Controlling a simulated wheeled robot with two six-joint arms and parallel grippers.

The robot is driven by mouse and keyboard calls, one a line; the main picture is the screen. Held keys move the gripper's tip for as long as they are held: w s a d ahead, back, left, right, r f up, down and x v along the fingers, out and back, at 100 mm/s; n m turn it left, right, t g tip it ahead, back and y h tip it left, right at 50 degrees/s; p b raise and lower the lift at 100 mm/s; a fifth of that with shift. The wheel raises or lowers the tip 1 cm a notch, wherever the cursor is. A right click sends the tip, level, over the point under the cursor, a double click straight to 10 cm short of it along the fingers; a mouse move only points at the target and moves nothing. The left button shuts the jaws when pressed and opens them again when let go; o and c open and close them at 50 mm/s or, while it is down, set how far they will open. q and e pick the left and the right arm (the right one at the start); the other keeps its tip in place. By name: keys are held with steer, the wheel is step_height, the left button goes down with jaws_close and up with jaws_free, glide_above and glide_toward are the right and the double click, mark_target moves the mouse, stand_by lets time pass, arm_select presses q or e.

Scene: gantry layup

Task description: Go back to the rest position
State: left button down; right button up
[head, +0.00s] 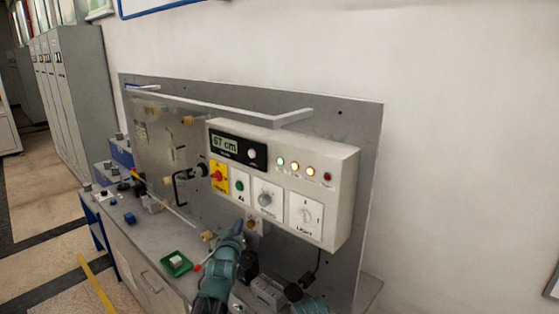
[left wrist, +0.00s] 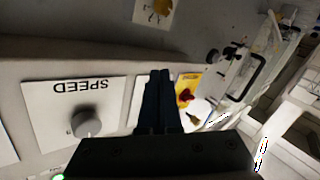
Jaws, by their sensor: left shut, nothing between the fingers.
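My left gripper (head: 238,228) is shut and empty, in front of the panel just below the grey control box (head: 345,195). In the left wrist view its dark fingers (left wrist: 158,95) lie together, with the box's SPEED knob (left wrist: 86,123) to their left and the red knob on a yellow plate (left wrist: 186,94) just beyond them. In the head view a second teal arm part of mine shows at the bottom edge, with a dark end (head: 294,292) that may be my right gripper; its fingers cannot be made out.
The box carries a display (head: 226,144) reading 67 cm, several lamps and a LIGHT switch (head: 305,214). A black handle (head: 182,188) and a pale rail (head: 220,107) stick out from the panel. Floor is open at left.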

arm_select(q)
steer(key=s+d+f+m+g+h, duration=0.1)
steer(key=s+d+f+m+g, duration=0.1)
steer(key=s+d+f+g, duration=0.4)
steer(key=s+d+f+m+g, duration=0.2)
steer(key=s+d+f+g, duration=0.15)
steer(key=s+f, duration=0.45)
steer(key=s+d+f+m+g+y, duration=0.1)
steer(key=s+f+m+g, duration=0.1)
steer(key=s, duration=0.7)
steer(key=s+f+m+g+y, duration=0.1)
steer(key=s+f+g, duration=0.3)
steer(key=s, duration=0.6)
steer(key=shift+s+d+m+g, duration=0.15)
steer(key=shift+d+m+g, duration=0.3)
steer(key=shift+g, duration=0.5)
steer(key=shift+a, duration=0.1)
